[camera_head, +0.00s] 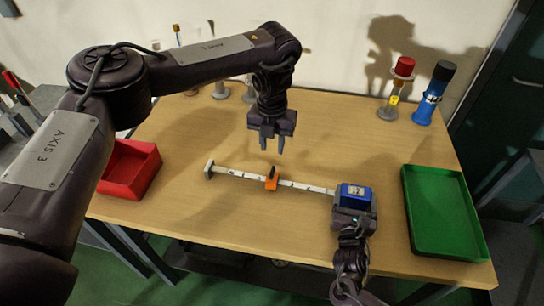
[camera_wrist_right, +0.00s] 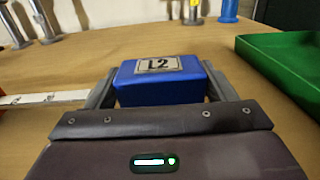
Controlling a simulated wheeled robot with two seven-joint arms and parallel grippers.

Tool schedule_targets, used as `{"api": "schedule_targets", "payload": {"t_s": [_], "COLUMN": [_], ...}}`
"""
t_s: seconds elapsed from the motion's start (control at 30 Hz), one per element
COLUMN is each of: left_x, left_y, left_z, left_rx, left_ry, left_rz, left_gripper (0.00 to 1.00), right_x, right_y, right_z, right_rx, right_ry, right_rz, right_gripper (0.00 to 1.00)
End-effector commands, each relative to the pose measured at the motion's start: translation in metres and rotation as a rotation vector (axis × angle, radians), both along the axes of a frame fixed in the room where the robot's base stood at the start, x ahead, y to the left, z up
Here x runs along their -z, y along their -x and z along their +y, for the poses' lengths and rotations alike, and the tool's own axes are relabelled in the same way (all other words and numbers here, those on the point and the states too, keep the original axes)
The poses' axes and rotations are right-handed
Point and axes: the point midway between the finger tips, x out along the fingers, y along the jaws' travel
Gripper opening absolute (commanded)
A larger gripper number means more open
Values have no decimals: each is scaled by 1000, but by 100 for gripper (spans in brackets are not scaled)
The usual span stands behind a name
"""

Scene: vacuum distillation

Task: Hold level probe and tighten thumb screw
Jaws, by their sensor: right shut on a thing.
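The level probe is a white marked rod (camera_head: 308,187) lying across the table, with a grey end piece (camera_head: 209,169) at its left. A blue block (camera_head: 355,197) labelled "L2" in the right wrist view (camera_wrist_right: 163,78) is at its right end. An orange collar (camera_head: 271,184) with a dark thumb screw (camera_head: 272,172) sits around the rod's middle. My right gripper (camera_head: 354,212) is shut on the blue block, one finger on each side. My left gripper (camera_head: 272,144) points down above and behind the thumb screw, open and empty, apart from it.
A red tray (camera_head: 151,178) stands at the left and a green tray (camera_head: 478,238) at the right. A red-topped post (camera_head: 403,68) and a blue post (camera_head: 424,110) stand at the back right. Bare table surrounds the rod.

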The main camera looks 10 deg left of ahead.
Motion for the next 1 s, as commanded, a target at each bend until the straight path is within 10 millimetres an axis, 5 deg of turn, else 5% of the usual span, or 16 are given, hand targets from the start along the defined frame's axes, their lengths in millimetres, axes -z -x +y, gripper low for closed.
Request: {"api": "schedule_targets", "payload": {"t_s": [0.23,1.0], "left_x": [-24,-26], "left_y": [0,0], "left_z": [0,0], "left_rx": [0,-1], "left_ry": [-1,-4], "left_rz": [0,-2], "left_gripper": [31,31], "right_x": [0,0], "right_y": [0,0], "right_z": [-1,0], "right_rx": [1,1], "right_ry": [1,1], "right_rz": [-1,-1], "right_gripper": [32,32]}}
